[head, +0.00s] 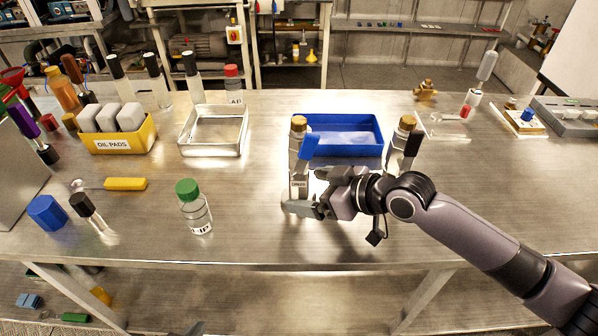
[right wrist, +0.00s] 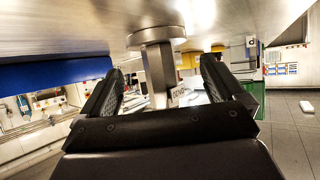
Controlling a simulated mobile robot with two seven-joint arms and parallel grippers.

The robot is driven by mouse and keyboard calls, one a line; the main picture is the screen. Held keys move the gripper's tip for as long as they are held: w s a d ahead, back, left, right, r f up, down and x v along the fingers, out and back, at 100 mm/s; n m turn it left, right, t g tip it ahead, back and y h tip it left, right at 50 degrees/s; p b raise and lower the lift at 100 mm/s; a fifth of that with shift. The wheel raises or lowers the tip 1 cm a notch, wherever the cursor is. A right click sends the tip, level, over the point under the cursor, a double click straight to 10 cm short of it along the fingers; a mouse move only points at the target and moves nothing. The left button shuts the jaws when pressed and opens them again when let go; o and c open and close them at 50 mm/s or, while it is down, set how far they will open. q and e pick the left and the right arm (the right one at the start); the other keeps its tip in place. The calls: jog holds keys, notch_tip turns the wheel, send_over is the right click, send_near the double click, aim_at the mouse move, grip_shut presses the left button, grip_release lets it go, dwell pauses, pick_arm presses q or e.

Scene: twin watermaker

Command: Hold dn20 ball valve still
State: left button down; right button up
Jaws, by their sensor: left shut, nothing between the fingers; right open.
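The ball valve with a blue lever (head: 308,148) stands upright on the steel bench, with a brass top and a silver body; I take it for the DN20 valve. In the right wrist view its metal stem (right wrist: 158,75) and round flange show between the fingers, beside a small, hard-to-read label. My right gripper (head: 304,194) reaches in from the right at the valve's lower body. It is open (right wrist: 160,92), its fingers on both sides of the stem with gaps visible. The gripper partly hides the valve's lower part. My left gripper is not in view.
A similar valve with a black lever (head: 404,147) stands right of it, behind my right arm. A blue tray (head: 366,150) lies behind. A green-capped bottle (head: 196,212) stands left, with an empty metal tray (head: 184,150) and yellow oil-pads box (head: 124,145) farther back. Bench between bottle and valve is clear.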

jog(key=shift+b+x, duration=0.5)
jog(key=shift+x, duration=0.85)
grip_shut()
jog(key=c, duration=0.6)
grip_release()
grip_shut()
jog(key=shift+r, duration=0.1)
